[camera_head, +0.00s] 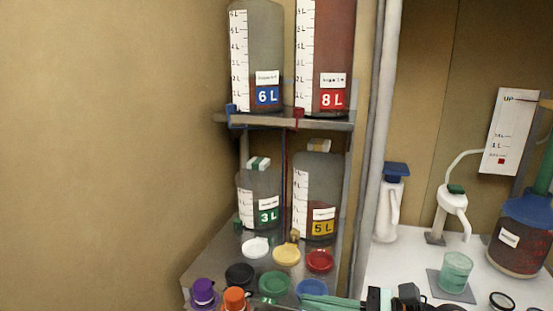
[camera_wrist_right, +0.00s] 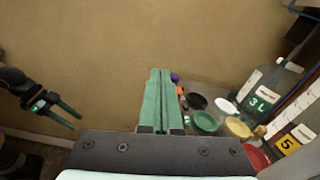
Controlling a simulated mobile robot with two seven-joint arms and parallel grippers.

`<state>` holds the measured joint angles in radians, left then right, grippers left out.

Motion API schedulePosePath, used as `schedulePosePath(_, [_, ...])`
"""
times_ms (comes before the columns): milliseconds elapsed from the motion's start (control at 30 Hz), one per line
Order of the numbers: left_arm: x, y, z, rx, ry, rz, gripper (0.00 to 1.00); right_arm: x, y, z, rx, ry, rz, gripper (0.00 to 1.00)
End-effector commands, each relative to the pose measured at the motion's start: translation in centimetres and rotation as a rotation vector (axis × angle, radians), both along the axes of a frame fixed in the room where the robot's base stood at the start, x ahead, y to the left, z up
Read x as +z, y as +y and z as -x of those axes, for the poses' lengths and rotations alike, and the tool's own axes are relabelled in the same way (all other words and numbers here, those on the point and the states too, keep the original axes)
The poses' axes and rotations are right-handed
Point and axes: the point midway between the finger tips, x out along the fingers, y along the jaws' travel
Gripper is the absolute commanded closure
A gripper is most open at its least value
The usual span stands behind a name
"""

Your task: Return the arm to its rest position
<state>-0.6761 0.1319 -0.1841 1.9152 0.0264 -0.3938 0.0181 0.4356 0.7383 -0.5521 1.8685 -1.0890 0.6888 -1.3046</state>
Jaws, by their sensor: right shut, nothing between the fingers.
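My right gripper (camera_head: 306,300) shows at the bottom edge of the head view, its teal fingers pointing left in front of the lids on the lower shelf. In the right wrist view its two fingers (camera_wrist_right: 160,74) lie side by side, shut with nothing between them. My left gripper (camera_wrist_right: 77,122) shows at the left of the right wrist view, in front of the wall. Its two green fingers stand apart and nothing is seen between them. It is out of the head view.
A shelf (camera_head: 195,270) holds several coloured lids, a 3 L bucket (camera_head: 262,190) and a 5 L bucket (camera_head: 318,185). The upper shelf (camera_head: 275,122) bears the 6 L (camera_head: 262,50) and 8 L (camera_head: 330,50) buckets. A grey post (camera_head: 375,150) stands right of them. The left wall area is clear.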

Motion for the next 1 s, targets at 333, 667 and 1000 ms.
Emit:
schedulePosePath(333, [-0.1,0.0,0.1,0.001,0.003,0.0,0.5,-9.0,-3.7,-0.7,-0.393,1.262,-1.118,1.0])
schedulePosePath(667, [-0.1,0.0,0.2,0.0,0.004,0.0,0.5,-28.3,-9.4,9.8,0.829,-2.06,2.12,1.0])
schedulePosePath(1000, [-0.1,0.0,0.2,0.0,0.005,0.0,0.5,-34.4,-9.6,17.6,0.745,-1.588,1.859,1.0])
